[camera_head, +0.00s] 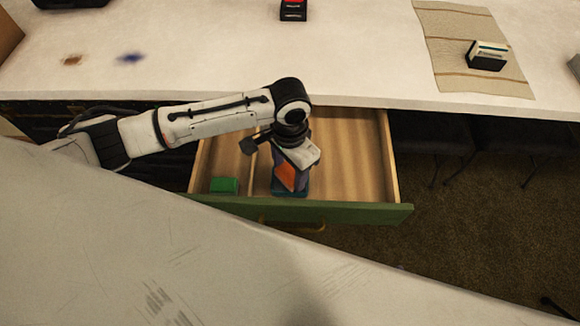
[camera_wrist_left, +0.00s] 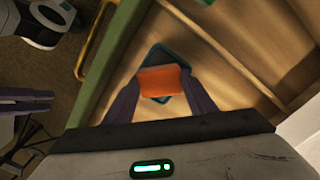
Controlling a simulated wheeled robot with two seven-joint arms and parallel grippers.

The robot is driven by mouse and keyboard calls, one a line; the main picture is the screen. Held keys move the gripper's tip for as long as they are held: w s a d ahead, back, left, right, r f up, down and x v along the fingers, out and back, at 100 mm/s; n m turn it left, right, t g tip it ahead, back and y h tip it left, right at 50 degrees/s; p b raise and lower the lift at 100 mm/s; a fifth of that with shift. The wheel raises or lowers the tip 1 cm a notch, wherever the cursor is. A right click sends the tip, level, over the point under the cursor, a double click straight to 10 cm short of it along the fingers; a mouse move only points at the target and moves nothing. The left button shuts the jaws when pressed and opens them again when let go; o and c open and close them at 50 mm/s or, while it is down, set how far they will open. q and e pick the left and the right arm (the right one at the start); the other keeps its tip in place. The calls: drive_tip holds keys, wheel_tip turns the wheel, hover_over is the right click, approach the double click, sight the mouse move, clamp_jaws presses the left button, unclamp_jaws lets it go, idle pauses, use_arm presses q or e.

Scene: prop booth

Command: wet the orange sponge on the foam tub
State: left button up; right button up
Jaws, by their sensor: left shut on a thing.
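The orange sponge (camera_head: 286,176) is between the purple fingers of my left gripper (camera_head: 288,172), inside the open drawer. In the left wrist view the sponge (camera_wrist_left: 163,81) sits between both fingers, and the gripper (camera_wrist_left: 164,84) is shut on it. The teal foam tub (camera_head: 289,193) is on the drawer floor, below the sponge. It also shows behind the sponge in the left wrist view (camera_wrist_left: 160,57). I cannot tell whether sponge and tub touch. Purple bars at the left edge of the wrist view may be my right gripper's fingers (camera_wrist_left: 25,98); their opening is unclear.
The open wooden drawer has a green front (camera_head: 350,211) and a divider. A green block (camera_head: 224,185) lies in its left compartment. The white counter (camera_head: 210,40) above carries a black holder (camera_head: 487,60) on a beige mat (camera_head: 450,25). The drawer's right side is free.

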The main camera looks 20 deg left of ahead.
sight(290, 172)
use_arm(q)
drive_tip(key=shift+w+r+p, duration=0.1)
drive_tip(key=shift+r+p, duration=2.25)
drive_tip(key=shift+p, duration=0.05)
drive_tip(key=shift+r, duration=1.05)
